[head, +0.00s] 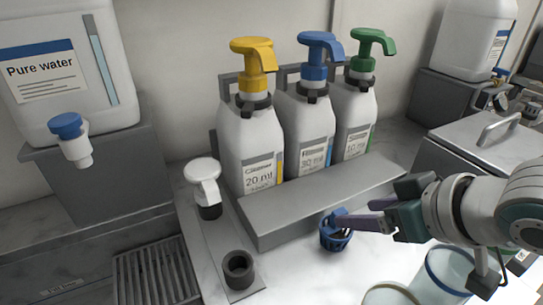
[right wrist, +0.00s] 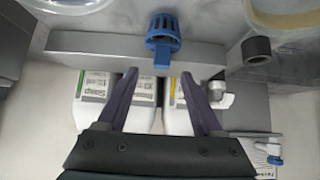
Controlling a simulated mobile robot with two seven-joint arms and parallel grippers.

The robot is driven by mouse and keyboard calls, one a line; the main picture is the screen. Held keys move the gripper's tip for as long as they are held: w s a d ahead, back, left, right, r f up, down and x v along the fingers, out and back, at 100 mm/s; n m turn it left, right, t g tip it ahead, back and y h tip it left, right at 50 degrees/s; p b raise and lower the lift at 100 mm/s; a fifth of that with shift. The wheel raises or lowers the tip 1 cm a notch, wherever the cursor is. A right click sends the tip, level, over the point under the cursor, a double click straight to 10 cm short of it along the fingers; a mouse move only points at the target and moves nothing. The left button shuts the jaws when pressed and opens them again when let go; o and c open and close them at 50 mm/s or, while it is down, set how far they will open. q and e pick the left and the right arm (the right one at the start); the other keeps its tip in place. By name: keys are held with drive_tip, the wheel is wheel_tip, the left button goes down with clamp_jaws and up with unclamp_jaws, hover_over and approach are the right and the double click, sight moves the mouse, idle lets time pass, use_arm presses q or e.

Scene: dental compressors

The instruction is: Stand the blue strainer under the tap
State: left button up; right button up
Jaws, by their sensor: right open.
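The blue strainer (head: 334,236), a small slotted basket with a short handle, is on the light counter in front of the grey bottle rack. It also shows at the top of the right wrist view (right wrist: 163,30), its handle pointing towards my fingers. My right gripper (head: 362,222) is open and empty. In the right wrist view its fingertips (right wrist: 160,75) are apart, with the handle just beyond the gap between them; I cannot tell whether they touch it. The tap (head: 74,150), white with a blue cap, is on the pure water tank at the left, above a slotted drain grate (head: 155,272). My left gripper is not in view.
Yellow, blue and green pump bottles (head: 305,125) stand in the rack (head: 320,205). A white spout-like fitting (head: 203,180) and a dark round holder (head: 239,268) are left of it. Clear cups (head: 440,272) stand below my right arm. A metal box (head: 490,145) is at the right.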

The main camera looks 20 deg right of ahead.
drive_tip(key=b+x, duration=0.1)
drive_tip(key=x, duration=0.4)
drive_tip(key=shift+a+f, duration=0.15)
drive_tip(key=shift+f, duration=0.05)
clamp_jaws()
idle(0.3)
